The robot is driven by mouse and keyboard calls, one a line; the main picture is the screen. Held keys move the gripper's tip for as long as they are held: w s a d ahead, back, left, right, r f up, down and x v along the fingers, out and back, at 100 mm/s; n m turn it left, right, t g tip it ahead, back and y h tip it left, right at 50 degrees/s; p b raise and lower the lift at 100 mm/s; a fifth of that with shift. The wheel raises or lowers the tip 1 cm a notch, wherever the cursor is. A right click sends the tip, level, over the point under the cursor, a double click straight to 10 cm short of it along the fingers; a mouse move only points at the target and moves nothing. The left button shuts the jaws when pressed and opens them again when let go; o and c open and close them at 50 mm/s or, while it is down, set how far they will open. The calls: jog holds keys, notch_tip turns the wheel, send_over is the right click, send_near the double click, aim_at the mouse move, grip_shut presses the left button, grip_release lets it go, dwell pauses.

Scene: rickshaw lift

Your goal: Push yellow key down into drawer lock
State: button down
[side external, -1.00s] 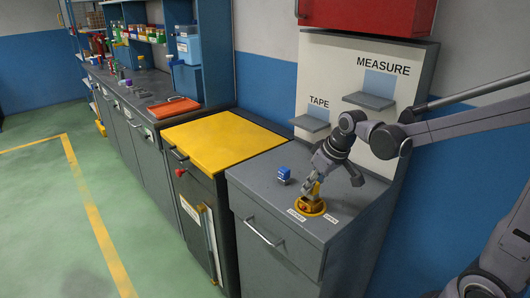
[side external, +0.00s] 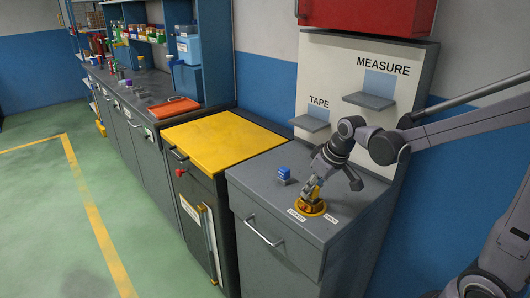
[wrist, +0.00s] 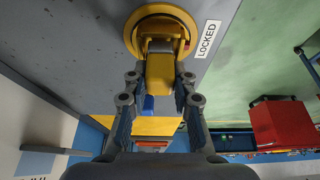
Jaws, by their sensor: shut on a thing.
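The yellow key (wrist: 160,72) stands in a round yellow lock (side external: 311,208) on the grey drawer cabinet top. My gripper (side external: 313,190) is over the lock, with its fingers shut on the key from both sides. In the wrist view the gripper (wrist: 160,85) has one finger on each side of the key's yellow block, and the round yellow lock base (wrist: 135,35) lies beyond it. A label reading LOCKED (wrist: 208,39) sits beside the lock. How deep the key sits in the lock cannot be told.
A small blue block-like object (side external: 284,174) stands on the cabinet top, left of the lock. A back panel with small shelves (side external: 370,100) rises behind. A yellow-topped cabinet (side external: 222,138) adjoins at the left. The drawer handle (side external: 264,233) is on the front.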

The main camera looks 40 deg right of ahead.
jog(key=shift+s+f, duration=0.15)
jog(key=shift+f, duration=0.65)
dwell(1.0)
